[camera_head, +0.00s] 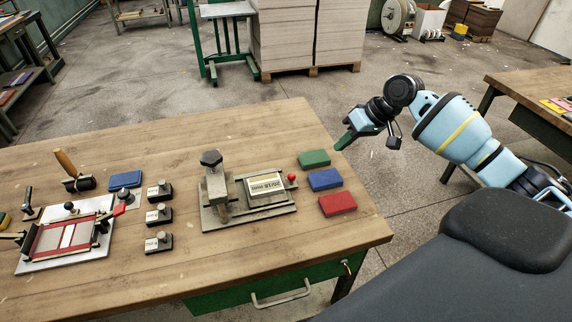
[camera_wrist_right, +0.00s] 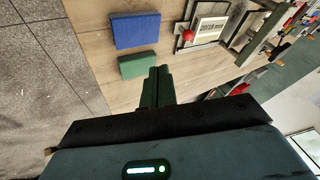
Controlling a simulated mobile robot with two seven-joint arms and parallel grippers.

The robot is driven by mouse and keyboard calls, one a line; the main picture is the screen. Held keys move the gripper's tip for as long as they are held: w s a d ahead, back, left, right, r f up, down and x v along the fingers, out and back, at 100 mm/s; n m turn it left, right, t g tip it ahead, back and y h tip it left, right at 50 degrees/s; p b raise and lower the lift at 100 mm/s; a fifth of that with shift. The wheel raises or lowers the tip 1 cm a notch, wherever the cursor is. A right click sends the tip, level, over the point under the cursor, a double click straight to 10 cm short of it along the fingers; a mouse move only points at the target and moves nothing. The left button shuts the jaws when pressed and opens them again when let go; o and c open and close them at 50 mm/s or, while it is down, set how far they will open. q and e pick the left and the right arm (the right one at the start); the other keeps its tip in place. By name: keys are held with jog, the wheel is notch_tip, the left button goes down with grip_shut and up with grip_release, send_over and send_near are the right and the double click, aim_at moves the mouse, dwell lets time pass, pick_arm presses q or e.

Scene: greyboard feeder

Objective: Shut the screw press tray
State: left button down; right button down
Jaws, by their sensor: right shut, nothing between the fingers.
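The screw press (camera_head: 214,190) stands on the wooden table with a dark knob on top of its post. Its tray (camera_head: 283,199) is out to the right of the post and carries a pale lettered plate (camera_head: 264,184). A red ball knob (camera_head: 291,177) sits at the tray's right end; it also shows in the wrist view (camera_wrist_right: 187,35). My right gripper (camera_head: 344,141) is shut and empty, near the table's right edge beyond the green block, apart from the tray. Its shut fingers show in the wrist view (camera_wrist_right: 158,76). My left gripper is not in view.
Green (camera_head: 314,158), blue (camera_head: 325,179) and red (camera_head: 337,204) blocks lie in a row right of the press. Three stamp-like black blocks (camera_head: 158,214) stand left of it. A red-framed fixture (camera_head: 62,236) lies at the far left. Bare tabletop lies in front of the press.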

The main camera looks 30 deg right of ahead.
jog(key=x, duration=1)
jog(key=shift+w+a+r, duration=0.25)
jog(key=shift+w+a, duration=0.05)
jog(key=shift+a, duration=1.15)
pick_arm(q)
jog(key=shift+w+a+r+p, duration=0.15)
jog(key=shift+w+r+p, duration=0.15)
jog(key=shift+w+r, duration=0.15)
pick_arm(e)
jog(key=shift+a+f, duration=0.25)
jog(key=shift+a, duration=0.5)
